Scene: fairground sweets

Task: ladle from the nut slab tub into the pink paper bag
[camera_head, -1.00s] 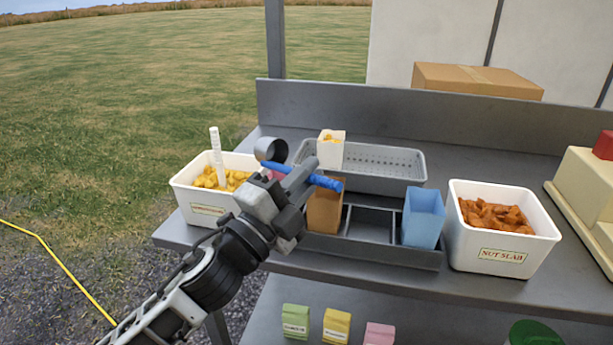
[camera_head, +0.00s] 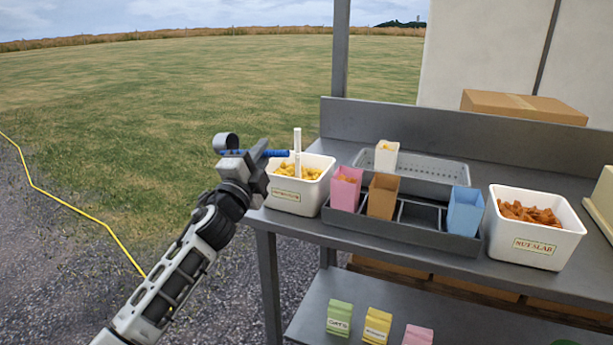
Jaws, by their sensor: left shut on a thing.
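My left gripper (camera_head: 250,160) is shut on the blue handle of a ladle (camera_head: 226,143) with a grey metal cup. It holds the ladle in the air left of the bench, in front of the left tub. The nut slab tub (camera_head: 533,250), white with brown-orange pieces, stands at the right of the bench. The pink paper bag (camera_head: 343,194) stands upright in the left slot of the grey rack (camera_head: 408,231), with some yellow-orange content showing at its top. Whether the ladle cup holds anything cannot be told. My right gripper is out of view.
A white tub (camera_head: 284,202) of yellow sweets with a white upright stick stands at the bench's left end. Brown (camera_head: 383,197) and blue (camera_head: 464,212) bags share the rack. A cream bag (camera_head: 386,156) stands in the perforated tray (camera_head: 450,170) behind. A steel post (camera_head: 340,55) rises behind.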

